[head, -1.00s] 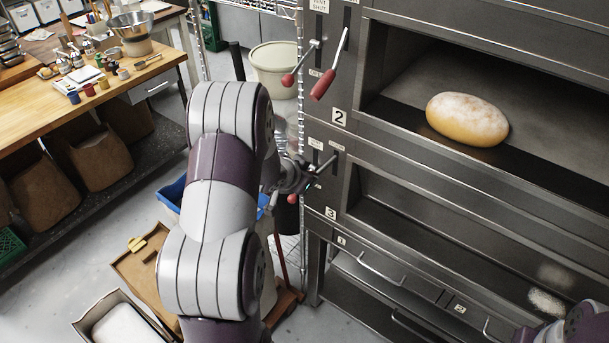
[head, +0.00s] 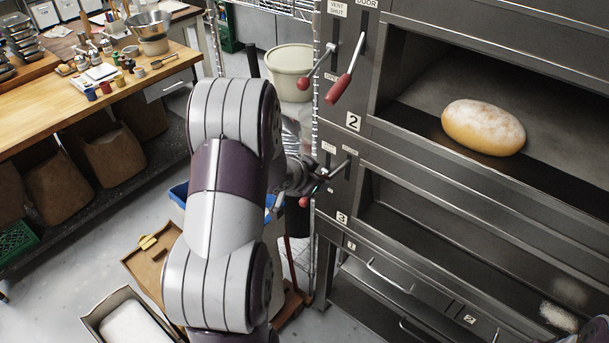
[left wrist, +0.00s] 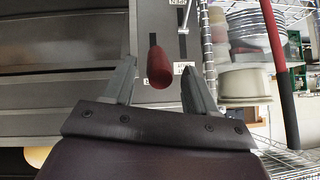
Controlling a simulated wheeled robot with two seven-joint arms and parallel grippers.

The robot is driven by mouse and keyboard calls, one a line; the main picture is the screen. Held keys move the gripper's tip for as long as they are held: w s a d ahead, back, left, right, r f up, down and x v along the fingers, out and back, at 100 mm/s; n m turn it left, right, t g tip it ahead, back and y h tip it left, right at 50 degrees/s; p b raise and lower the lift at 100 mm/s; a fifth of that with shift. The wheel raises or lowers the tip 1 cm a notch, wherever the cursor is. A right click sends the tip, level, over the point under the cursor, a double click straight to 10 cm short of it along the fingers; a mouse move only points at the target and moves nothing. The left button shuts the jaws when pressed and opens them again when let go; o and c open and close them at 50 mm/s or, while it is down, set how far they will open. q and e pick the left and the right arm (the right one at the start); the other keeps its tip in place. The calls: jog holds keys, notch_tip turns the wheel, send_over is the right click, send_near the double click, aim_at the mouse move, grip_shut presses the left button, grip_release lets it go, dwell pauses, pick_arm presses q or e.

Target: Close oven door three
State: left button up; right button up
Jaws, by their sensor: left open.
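Oven deck three (head: 341,217) is marked by its number plate, and its chamber (head: 420,222) stands open below deck two. My left gripper (head: 314,186) is at the deck-three levers on the oven's left panel, partly hidden by my own arm. In the left wrist view the open jaws (left wrist: 158,72) have a red lever grip (left wrist: 160,67) showing between the fingers, with a gap on both sides; contact cannot be told. A second slim lever (left wrist: 186,15) shows just right of it, beside an upside-down label. My right gripper is out of view.
Deck two holds a loaf (head: 483,128); its red lever (head: 344,86) hangs above my left gripper. A wire rack (head: 317,90) stands close left of the oven.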

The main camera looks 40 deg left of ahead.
pick_arm(q)
jog(key=p+v, duration=0.1)
jog(key=v, duration=0.8)
jog(key=shift+s+r, duration=0.3)
